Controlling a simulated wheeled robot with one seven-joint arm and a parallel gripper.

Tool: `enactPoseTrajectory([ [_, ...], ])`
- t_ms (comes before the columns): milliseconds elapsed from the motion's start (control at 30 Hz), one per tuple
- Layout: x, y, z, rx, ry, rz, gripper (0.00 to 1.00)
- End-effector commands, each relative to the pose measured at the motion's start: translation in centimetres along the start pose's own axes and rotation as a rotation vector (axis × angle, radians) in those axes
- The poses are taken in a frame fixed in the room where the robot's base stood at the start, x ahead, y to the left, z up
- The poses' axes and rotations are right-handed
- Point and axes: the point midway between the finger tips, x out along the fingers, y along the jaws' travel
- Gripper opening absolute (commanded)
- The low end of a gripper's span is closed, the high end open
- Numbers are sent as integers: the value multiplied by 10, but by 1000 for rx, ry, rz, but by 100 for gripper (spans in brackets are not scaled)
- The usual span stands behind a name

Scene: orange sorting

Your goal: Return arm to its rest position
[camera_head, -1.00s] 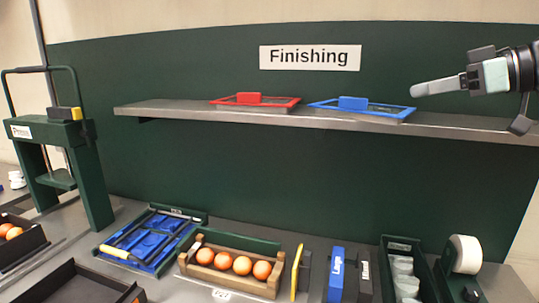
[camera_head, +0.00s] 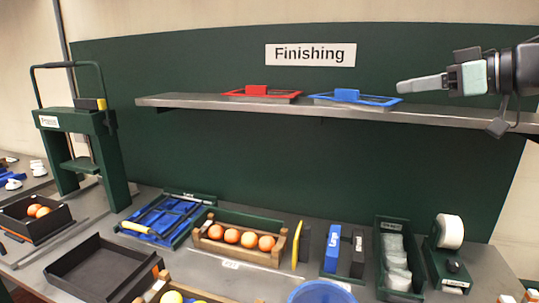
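My gripper (camera_head: 402,87) is at the upper right, in front of the shelf's right part, pointing left. I see it from the side, so its fingers overlap and any gap between them is hidden. Nothing shows hanging from it. Its tip is close in the picture to the blue-framed screen (camera_head: 376,100) on the shelf. I cannot tell the distance between them. A wooden crate (camera_head: 237,254) with several oranges (camera_head: 249,239) stands on the worktable below, well away from my gripper.
A metal shelf (camera_head: 220,106) carries the red-framed (camera_head: 232,94) and blue-framed screens. A green press (camera_head: 78,140) stands left. Below are a black tray (camera_head: 75,282), a blue tool tray (camera_head: 165,218), a green bin (camera_head: 383,285), a tape dispenser (camera_head: 449,270) and a blue bowl (camera_head: 321,291) at the front edge.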

Motion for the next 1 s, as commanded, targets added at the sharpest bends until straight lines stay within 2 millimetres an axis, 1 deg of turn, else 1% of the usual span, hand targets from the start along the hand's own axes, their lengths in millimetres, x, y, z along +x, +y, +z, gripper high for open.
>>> enactPoseTrajectory([
  [33, 7, -2, 2, -1, 7, 14, 38],
  [167, 25, -6, 6, 0, 20, 75, 38],
  [267, 40, -10, 14, 8, 16, 134, 38],
  [367, 57, -18, 29, 24, -14, 199, 38],
  [467, 73, -36, 59, 51, -94, 269, 38],
  [500, 79, -47, 76, 65, -148, 294, 38],
  [567, 85, -68, 107, 87, -252, 323, 38],
  [600, 85, -84, 130, 101, -333, 333, 38],
  [667, 82, -111, 164, 118, -464, 333, 38],
  [700, 76, -130, 186, 125, -552, 323, 38],
  [767, 65, -159, 217, 134, -683, 296, 38],
  [800, 56, -179, 236, 137, -769, 270, 38],
  [867, 40, -207, 260, 141, -891, 225, 38],
  [900, 28, -225, 274, 143, -965, 191, 38],
  [1000, 0, -263, 300, 144, -1121, 107, 38],
])
